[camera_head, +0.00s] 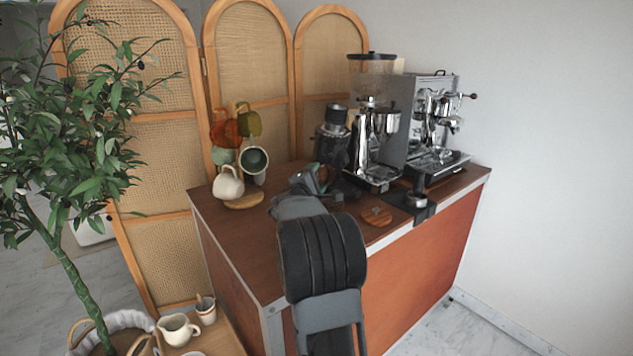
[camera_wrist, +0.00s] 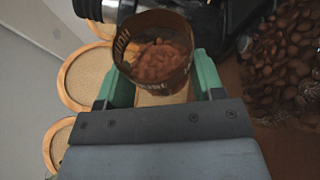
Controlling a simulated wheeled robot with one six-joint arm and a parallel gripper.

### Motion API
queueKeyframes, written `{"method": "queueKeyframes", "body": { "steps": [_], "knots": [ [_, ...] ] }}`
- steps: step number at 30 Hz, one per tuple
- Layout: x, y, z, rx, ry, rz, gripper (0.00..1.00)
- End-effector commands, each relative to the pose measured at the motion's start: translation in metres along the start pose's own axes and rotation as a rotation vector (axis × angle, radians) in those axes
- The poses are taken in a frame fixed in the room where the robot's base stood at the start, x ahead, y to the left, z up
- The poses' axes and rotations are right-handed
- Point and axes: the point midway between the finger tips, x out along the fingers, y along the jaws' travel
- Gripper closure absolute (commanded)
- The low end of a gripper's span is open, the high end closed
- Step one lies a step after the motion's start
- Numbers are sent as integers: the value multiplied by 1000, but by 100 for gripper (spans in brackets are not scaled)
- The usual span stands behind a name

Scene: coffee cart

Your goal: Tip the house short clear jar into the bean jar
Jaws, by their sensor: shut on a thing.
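My gripper (camera_wrist: 162,80) is shut on the house short clear jar (camera_wrist: 152,86), with one green finger on each side of it. The jar has lettering on its wall and reddish-brown beans inside. Dark beans (camera_wrist: 285,55) fill the right side of the wrist view, close to the held jar; they look like the contents of the bean jar, whose rim I cannot make out clearly. In the head view my gripper (camera_head: 318,172) is over the counter, in front of the black grinder, and my arm hides the held jar and the bean jar.
The wooden counter (camera_head: 240,240) carries a mug tree (camera_head: 243,204) on the left. A black grinder (camera_head: 334,140), a chrome grinder (camera_head: 376,140) and an espresso machine (camera_head: 432,125) stand behind and right. A round wooden piece (camera_head: 377,216) and a tamper (camera_head: 416,199) lie near the front edge.

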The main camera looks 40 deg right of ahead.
Motion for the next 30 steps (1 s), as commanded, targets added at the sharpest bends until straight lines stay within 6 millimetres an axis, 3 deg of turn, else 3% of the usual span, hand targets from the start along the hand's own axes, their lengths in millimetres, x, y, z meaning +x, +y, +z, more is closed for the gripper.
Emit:
{"method": "queueKeyframes", "body": {
  "steps": [1, 30],
  "knots": [
    [-1, -8, -3, 1, 5, -11, 68],
    [-1, -5, -1, 81, -16, 24, 68]
  ]
}}
